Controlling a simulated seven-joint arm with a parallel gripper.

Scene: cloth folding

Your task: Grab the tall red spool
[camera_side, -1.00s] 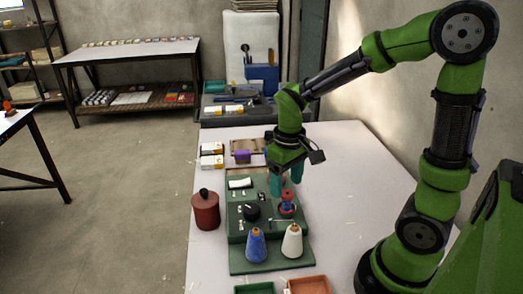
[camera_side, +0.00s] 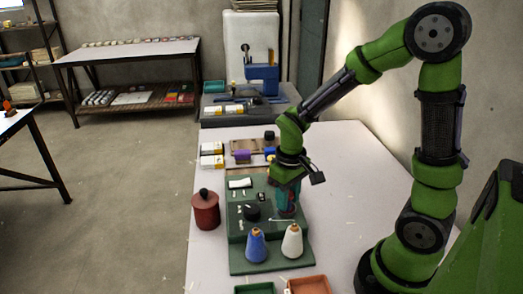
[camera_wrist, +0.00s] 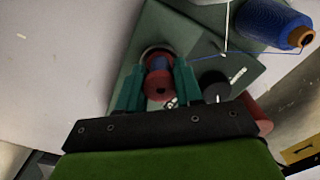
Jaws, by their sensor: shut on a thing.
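The red spool (camera_wrist: 159,85) shows in the wrist view between the two teal fingers of my gripper (camera_wrist: 158,74), with its end hole facing the camera and a bluish part beyond it. My gripper is shut on it. In the side view my gripper (camera_side: 287,207) points down over the right side of the green stepped stand (camera_side: 240,260). The fingers hide most of the spool there. I cannot tell whether the spool is clear of its seat.
A blue thread cone (camera_side: 256,247) and a white cone (camera_side: 291,243) stand on the stand's front. A black knob (camera_side: 251,213) is left of my gripper. A red canister (camera_side: 206,211) stands left of the stand. Trays (camera_side: 307,286) lie in front. The table's right is clear.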

